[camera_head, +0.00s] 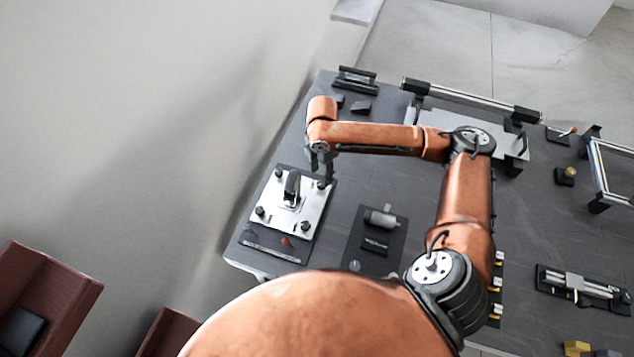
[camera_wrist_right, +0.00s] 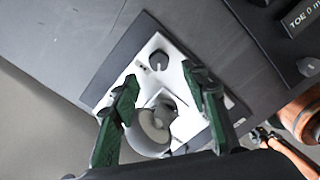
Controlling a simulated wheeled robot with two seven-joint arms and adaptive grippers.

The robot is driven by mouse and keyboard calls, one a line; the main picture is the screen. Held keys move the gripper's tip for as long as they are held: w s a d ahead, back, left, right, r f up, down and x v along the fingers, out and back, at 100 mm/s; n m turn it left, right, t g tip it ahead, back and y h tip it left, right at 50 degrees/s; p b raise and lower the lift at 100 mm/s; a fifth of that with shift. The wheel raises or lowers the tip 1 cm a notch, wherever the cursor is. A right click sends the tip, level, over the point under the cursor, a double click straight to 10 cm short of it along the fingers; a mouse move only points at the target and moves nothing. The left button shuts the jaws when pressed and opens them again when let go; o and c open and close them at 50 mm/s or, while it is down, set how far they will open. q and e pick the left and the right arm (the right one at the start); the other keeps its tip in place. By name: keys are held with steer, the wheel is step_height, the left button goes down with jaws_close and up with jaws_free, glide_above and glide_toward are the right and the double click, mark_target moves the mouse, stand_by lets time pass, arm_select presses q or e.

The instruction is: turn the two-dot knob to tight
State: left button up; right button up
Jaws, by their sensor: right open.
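A white plate (camera_head: 281,215) on a dark base carries several black knobs near its corners and an upright dark part at its middle. My right gripper (camera_head: 321,168) is over the plate's far right corner, close to one knob (camera_head: 321,184). In the right wrist view the gripper (camera_wrist_right: 160,102) has its two green-padded fingers spread wide. A black knob (camera_wrist_right: 158,60) on the white plate (camera_wrist_right: 140,72) lies ahead of the fingertips, with small dark marks beside it; their number is too small to tell. A round grey part (camera_wrist_right: 153,128) shows between the fingers. My left gripper is out of view.
A dark panel with a grey cylinder (camera_head: 381,219) stands right of the plate. A black handle-like fixture (camera_head: 356,78) is at the table's far edge. A rail fixture (camera_head: 470,100) lies behind my right arm. The table's left edge is close to the plate.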

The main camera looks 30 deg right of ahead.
mark_target(321, 184)
step_height(321, 184, down, 6)
steer(key=shift+f+b, duration=0.15)
steer(key=shift+b, duration=0.25)
jaws_close()
stand_by(0.4)
